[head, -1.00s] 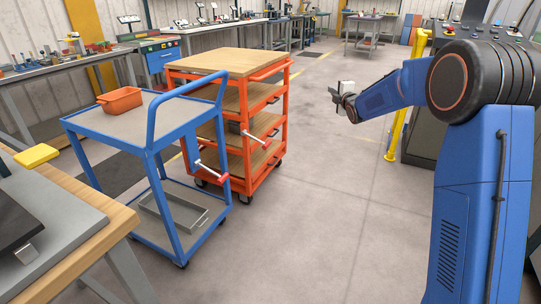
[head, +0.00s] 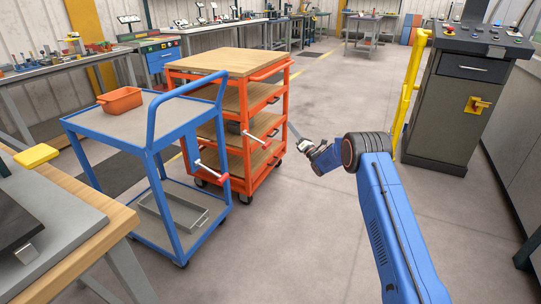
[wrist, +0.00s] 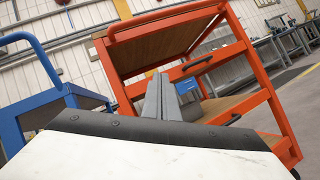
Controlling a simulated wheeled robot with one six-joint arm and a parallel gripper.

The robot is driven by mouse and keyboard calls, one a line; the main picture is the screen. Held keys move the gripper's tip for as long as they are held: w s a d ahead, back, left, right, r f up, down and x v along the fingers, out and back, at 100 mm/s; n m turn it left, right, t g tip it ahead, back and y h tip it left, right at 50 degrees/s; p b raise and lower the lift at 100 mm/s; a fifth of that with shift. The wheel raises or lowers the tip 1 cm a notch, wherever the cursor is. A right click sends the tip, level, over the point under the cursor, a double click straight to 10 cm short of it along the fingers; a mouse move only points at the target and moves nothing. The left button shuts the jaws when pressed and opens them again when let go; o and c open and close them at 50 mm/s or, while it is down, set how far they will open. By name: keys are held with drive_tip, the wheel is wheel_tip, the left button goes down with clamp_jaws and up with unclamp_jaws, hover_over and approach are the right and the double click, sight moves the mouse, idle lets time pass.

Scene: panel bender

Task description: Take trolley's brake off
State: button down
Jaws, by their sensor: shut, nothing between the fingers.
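The orange trolley (head: 227,62) with wooden shelves stands mid-floor. A light rod with a red end (head: 254,137) sticks out at its side. A blue trolley (head: 140,144) stands in front of it to the left, with a similar red-ended rod (head: 211,170) low on its near side. I cannot tell which trolley is meant. My gripper (head: 293,130) is right of the orange trolley, appearing a short way from its rod. In the wrist view its closed grey fingers (wrist: 160,98) point at the orange trolley (wrist: 262,77), empty. A dark lever-like part (wrist: 233,119) shows beside the shelf.
An orange bin (head: 120,101) sits on the blue trolley's top and a grey tray (head: 174,213) on its lower shelf. A yellow post (head: 408,92) and a control cabinet (head: 447,110) stand at right. The central floor is open.

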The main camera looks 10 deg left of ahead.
drive_tip(key=s+a+f+n+g+y, duration=0.2)
drive_tip(key=s+f+n+g+y, duration=0.1)
drive_tip(key=f, duration=0.8)
drive_tip(key=s+a+f+n+g+y, duration=0.1)
drive_tip(key=s+f+n+g+y, duration=0.3)
drive_tip(key=f+n, duration=0.5)
drive_tip(key=s+f+y, duration=0.2)
drive_tip(key=s, duration=0.1)
drive_tip(key=shift+s+a+f, duration=0.4)
